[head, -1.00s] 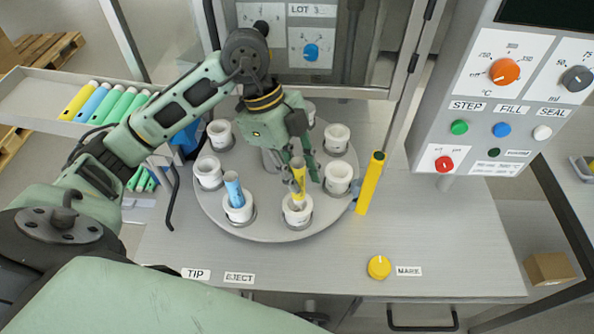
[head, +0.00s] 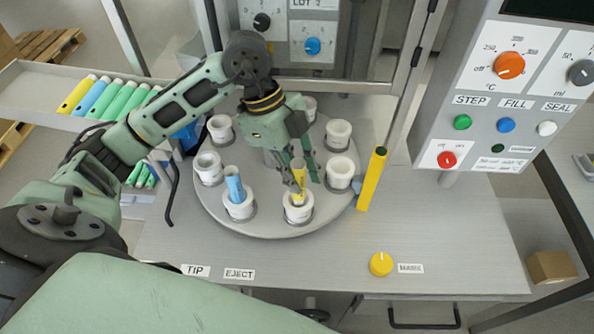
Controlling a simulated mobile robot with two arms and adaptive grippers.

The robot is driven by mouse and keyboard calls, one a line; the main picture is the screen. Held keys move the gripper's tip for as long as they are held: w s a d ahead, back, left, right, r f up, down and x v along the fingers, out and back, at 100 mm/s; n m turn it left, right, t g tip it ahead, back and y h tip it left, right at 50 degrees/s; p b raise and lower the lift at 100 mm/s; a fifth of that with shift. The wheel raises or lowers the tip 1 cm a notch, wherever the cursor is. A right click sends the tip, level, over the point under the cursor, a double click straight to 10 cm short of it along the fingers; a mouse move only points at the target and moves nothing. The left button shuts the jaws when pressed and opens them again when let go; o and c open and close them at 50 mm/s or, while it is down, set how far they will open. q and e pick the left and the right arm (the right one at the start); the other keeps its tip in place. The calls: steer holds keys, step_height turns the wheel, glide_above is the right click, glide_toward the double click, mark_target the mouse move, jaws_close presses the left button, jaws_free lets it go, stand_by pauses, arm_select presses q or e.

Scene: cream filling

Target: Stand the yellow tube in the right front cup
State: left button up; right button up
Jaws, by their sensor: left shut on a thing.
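The yellow tube (head: 300,180) stands slightly tilted with its lower end in the right front cup (head: 298,211) of the round turntable. My left gripper (head: 302,172) is shut on the tube's upper part, and its fingers hide some of it. A blue tube (head: 235,186) leans in the left front cup (head: 239,207). My right gripper does not show.
The turntable (head: 270,226) carries several other white cups, including one at the right (head: 339,174) and one at the left (head: 208,168). A yellow post (head: 371,180) stands right of the turntable. A tray (head: 40,98) with several tubes is at the upper left. The front table is clear around the yellow knob (head: 381,264).

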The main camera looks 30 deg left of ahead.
arm_select(q)
steer(key=shift+f+b, duration=0.7)
steer(key=shift+f, duration=0.55)
steer(key=o, duration=0.8)
steer(key=v, duration=1.2)
